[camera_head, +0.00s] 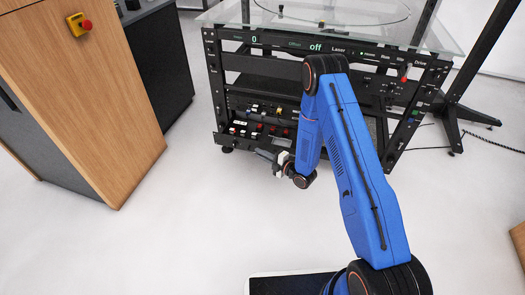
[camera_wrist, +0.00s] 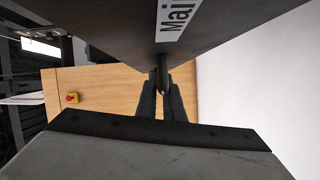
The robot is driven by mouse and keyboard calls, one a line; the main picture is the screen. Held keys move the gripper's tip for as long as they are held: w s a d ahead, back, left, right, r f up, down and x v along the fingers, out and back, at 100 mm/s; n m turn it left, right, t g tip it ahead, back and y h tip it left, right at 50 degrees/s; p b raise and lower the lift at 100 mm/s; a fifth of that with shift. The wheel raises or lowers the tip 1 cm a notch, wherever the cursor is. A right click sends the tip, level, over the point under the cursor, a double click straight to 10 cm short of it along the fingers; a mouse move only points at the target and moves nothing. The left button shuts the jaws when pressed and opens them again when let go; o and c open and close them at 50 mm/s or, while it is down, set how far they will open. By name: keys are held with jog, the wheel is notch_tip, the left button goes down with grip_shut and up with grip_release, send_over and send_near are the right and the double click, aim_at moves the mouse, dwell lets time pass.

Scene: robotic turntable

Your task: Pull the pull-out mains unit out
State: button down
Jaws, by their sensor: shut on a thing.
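The mains unit shows in the wrist view as a dark panel (camera_wrist: 110,25) with a white label (camera_wrist: 175,18) reading "Mai", cut off at the top edge. A thin dark handle (camera_wrist: 163,72) stands out from it. My gripper (camera_wrist: 163,98) is shut on this handle, one finger on each side. In the head view my gripper (camera_head: 272,153) is low at the front of the turntable frame, by the bottom row of the rack (camera_head: 245,130) with red and white fittings. The arm hides part of that row, and how far the unit stands out is unclear.
The black turntable frame (camera_head: 215,90) carries a glass top (camera_head: 225,38). A wooden cabinet (camera_head: 100,100) with a red emergency button (camera_head: 84,25) stands at left. The pale floor (camera_head: 180,220) in front is clear. Cables (camera_head: 490,143) lie at right.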

jog(key=shift+s+a, duration=0.25)
jog(key=shift+s, duration=0.45)
jog(key=shift+s+a, duration=0.2)
jog(key=shift+s, duration=0.5)
jog(key=shift+s+a, duration=0.25)
jog(key=shift+s, duration=0.45)
jog(key=c, duration=1.9)
grip_release()
jog(key=v, duration=1.7)
jog(key=shift+d, duration=0.15)
jog(key=shift+s+f, duration=0.1)
